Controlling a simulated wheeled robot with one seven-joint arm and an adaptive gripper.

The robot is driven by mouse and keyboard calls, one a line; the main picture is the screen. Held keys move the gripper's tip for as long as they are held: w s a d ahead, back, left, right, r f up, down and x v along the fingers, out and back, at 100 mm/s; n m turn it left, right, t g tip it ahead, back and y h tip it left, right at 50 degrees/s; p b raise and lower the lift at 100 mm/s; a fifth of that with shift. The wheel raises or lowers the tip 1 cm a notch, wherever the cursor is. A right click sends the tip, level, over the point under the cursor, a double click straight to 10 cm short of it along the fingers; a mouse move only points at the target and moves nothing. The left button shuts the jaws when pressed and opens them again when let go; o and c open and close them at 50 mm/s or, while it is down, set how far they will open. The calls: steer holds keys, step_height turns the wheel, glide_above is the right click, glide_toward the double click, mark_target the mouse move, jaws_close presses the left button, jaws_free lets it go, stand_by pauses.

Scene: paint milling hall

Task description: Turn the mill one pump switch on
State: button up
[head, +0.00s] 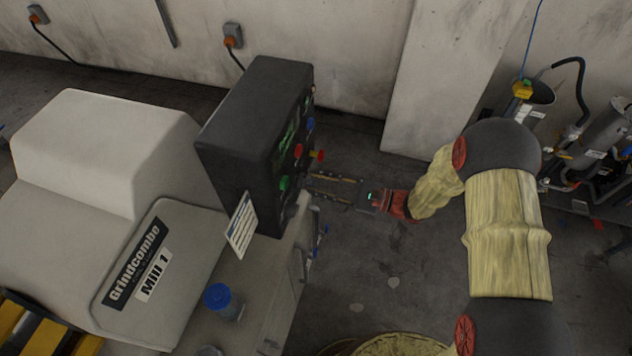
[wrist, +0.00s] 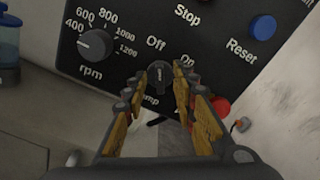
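The mill one pump switch (wrist: 159,76) is a dark rotary knob on the black control panel (wrist: 120,50), between the labels "Off" at upper left and "On" at right. The label below it is partly hidden and reads "ump". The knob's pale mark looks roughly upright; its exact setting is hard to tell. My gripper (wrist: 158,80) is open, with one fingertip on each side of the knob; I cannot tell whether they touch it. In the head view my gripper (head: 318,187) reaches the face of the control box (head: 235,130) on the mill (head: 140,230), labelled "Mill 1".
The rpm dial (wrist: 97,44) is left of the switch. A blue Reset button (wrist: 262,27) is at upper right, and a red button (wrist: 220,105) lies beside my right finger. A blue-capped jar (head: 222,300) stands on the mill. Pumps and hoses (head: 600,130) stand at the right.

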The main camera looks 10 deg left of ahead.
steer(key=shift+a, duration=0.55)
jaws_close()
